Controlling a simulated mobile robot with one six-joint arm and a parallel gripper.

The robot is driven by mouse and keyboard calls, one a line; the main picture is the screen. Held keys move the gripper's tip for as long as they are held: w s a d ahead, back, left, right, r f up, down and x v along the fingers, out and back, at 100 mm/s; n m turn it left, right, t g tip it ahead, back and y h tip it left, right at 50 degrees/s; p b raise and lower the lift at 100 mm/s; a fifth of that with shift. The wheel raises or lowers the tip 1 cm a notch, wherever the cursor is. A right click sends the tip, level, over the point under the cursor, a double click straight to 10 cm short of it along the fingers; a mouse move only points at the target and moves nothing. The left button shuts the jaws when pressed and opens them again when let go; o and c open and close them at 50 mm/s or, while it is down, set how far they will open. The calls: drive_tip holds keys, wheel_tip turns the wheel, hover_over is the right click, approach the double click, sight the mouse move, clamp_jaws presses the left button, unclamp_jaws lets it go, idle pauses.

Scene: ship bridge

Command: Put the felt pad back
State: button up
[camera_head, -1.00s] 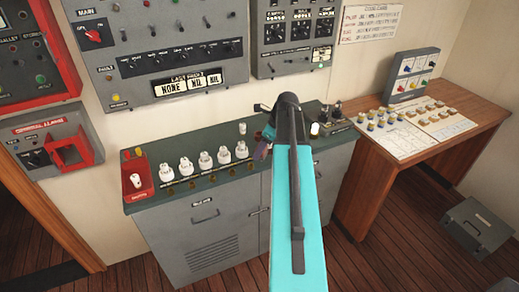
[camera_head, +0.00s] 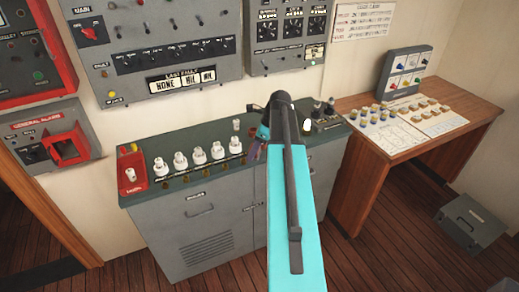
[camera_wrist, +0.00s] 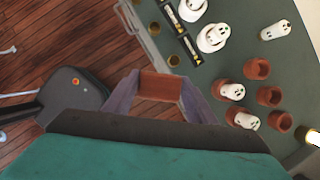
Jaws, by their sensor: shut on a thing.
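My gripper (camera_wrist: 160,84) shows two purple-grey fingers in the wrist view, shut on a flat reddish-brown piece. This piece looks like the felt pad (camera_wrist: 160,86); its colour is close to the floor behind it. The gripper is over the floor at the front edge of the green-topped counter (camera_wrist: 232,62), clear of the items on it. In the head view my gripper (camera_head: 258,145) is small and mostly hidden behind my arm, and the pad cannot be made out there.
On the counter stand several white fittings (camera_head: 198,156), a red tray (camera_head: 132,172) at the left end, and several reddish-brown cups (camera_wrist: 257,68), some holding white pieces. A wooden desk (camera_head: 440,142) stands right. A grey box (camera_head: 472,222) is on the floor.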

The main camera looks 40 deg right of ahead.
drive_tip(key=w+a+r+n+g, duration=0.25)
drive_tip(key=a+n, duration=0.35)
drive_tip(key=a, duration=0.7)
drive_tip(key=w+a+r+n+g+y, duration=0.1)
drive_tip(key=w+a+r+n+g, duration=0.15)
drive_tip(key=a+n, duration=0.75)
drive_tip(key=w+a+r+n+g, duration=0.1)
drive_tip(key=w+a+n, duration=0.2)
drive_tip(key=a, duration=1.4)
wheel_tip(320, 180, down, 13)
drive_tip(key=b, duration=1.3)
drive_tip(key=shift+d+b, duration=0.25)
drive_tip(key=shift+b, duration=0.05)
drive_tip(key=shift+r, duration=0.1)
